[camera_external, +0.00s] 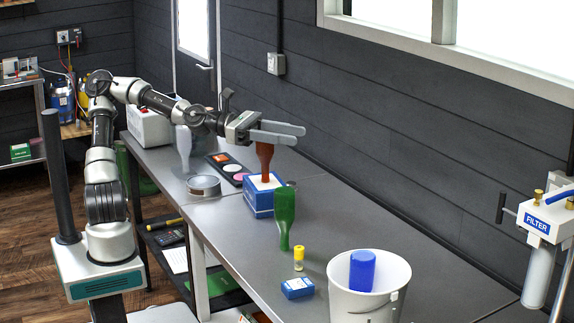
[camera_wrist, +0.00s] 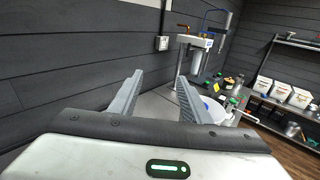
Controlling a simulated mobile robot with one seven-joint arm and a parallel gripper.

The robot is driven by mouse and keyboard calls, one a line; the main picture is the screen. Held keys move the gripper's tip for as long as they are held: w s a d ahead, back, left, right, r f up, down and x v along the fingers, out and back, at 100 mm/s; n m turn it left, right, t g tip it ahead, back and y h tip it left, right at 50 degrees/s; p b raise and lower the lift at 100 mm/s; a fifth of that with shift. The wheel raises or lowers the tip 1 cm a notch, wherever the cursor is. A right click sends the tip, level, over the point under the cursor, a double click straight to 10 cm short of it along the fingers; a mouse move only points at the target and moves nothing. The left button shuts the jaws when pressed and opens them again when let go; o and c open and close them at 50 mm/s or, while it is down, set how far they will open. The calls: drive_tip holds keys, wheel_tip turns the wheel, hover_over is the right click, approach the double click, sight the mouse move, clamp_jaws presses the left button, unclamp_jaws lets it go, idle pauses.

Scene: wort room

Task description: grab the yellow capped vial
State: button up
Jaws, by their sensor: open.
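The yellow capped vial (camera_external: 298,258) stands upright on the grey bench, between the green bottle and a small blue box. It is small, with a yellow cap and a yellow label low on its side. My gripper (camera_external: 303,134) is open and empty, raised above the bench near the wall, up and to the left of the vial and well apart from it. In the wrist view my gripper's fingers (camera_wrist: 154,98) are spread and point along the bench. I cannot make out the vial in the wrist view.
The green bottle (camera_external: 284,216) stands upside down close behind the vial. A small blue box (camera_external: 297,288) lies in front of it. A white bucket (camera_external: 340,296) holding a blue object (camera_external: 362,270) stands to the right. A brown bottle (camera_external: 264,160) is at a blue box (camera_external: 259,205) below my gripper.

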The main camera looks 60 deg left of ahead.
sight(295, 252)
drive_tip(key=shift+n+t, duration=0.3)
drive_tip(key=f+b, duration=0.1)
drive_tip(key=f, duration=2.1)
drive_tip(key=f+b, duration=0.1)
drive_tip(key=f, duration=1.1)
drive_tip(key=shift+s+a+b, duration=0.1)
drive_tip(key=shift+a+b, duration=0.2)
drive_tip(key=shift+f+x, duration=0.25)
drive_tip(key=shift+x, duration=3.55)
drive_tip(key=shift+a+r, duration=0.1)
drive_tip(key=shift+r, duration=0.1)
clamp_jaws()
